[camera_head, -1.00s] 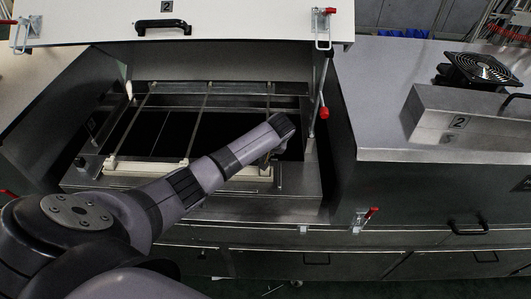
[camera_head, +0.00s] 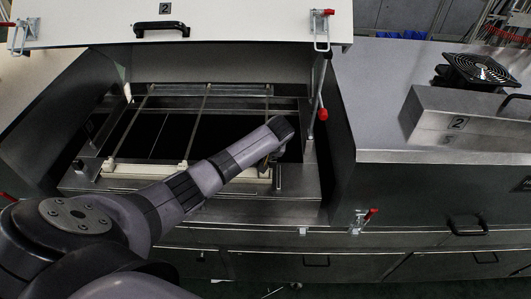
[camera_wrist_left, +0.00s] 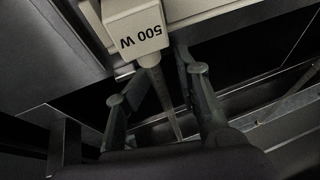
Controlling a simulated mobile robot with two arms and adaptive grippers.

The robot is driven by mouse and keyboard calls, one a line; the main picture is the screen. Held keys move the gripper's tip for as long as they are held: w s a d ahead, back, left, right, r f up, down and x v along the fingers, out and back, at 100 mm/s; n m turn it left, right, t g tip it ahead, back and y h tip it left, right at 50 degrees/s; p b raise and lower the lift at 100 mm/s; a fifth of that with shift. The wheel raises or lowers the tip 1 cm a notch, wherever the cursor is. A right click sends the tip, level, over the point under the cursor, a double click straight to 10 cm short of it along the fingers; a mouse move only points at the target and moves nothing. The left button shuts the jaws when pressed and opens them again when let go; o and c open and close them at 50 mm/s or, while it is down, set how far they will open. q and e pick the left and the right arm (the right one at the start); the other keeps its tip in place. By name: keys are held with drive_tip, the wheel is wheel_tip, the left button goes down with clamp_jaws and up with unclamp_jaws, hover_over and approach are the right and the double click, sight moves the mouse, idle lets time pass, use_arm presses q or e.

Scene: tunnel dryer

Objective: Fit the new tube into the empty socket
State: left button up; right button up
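My left arm reaches over the open dryer bay in the head view, with the left gripper (camera_head: 273,158) at the bay's right end, mostly hidden by my wrist. In the left wrist view the left gripper (camera_wrist_left: 161,68) is open, its two fingers apart on either side of a thin tube (camera_wrist_left: 165,100). That tube meets a pale end block (camera_wrist_left: 138,32) marked "500 W". The fingers show no clear contact with the tube. Other tubes (camera_head: 130,125) (camera_head: 197,122) span the bay in the head view. I cannot tell which tube is new, or see the empty socket clearly. My right gripper is not in view.
A raised white lid (camera_head: 235,24) with a black handle stands behind the bay. A red-tipped lever (camera_head: 323,113) hangs at its right. A fan (camera_head: 480,70) and a metal box marked 2 (camera_head: 470,120) sit on the right housing, whose front top (camera_head: 385,130) is clear.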

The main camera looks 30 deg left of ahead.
use_arm(q)
drive_tip(key=v, duration=1.1)
drive_tip(key=shift+r, duration=0.3)
drive_tip(key=shift+s+d, duration=0.1)
drive_tip(key=shift+s, duration=0.05)
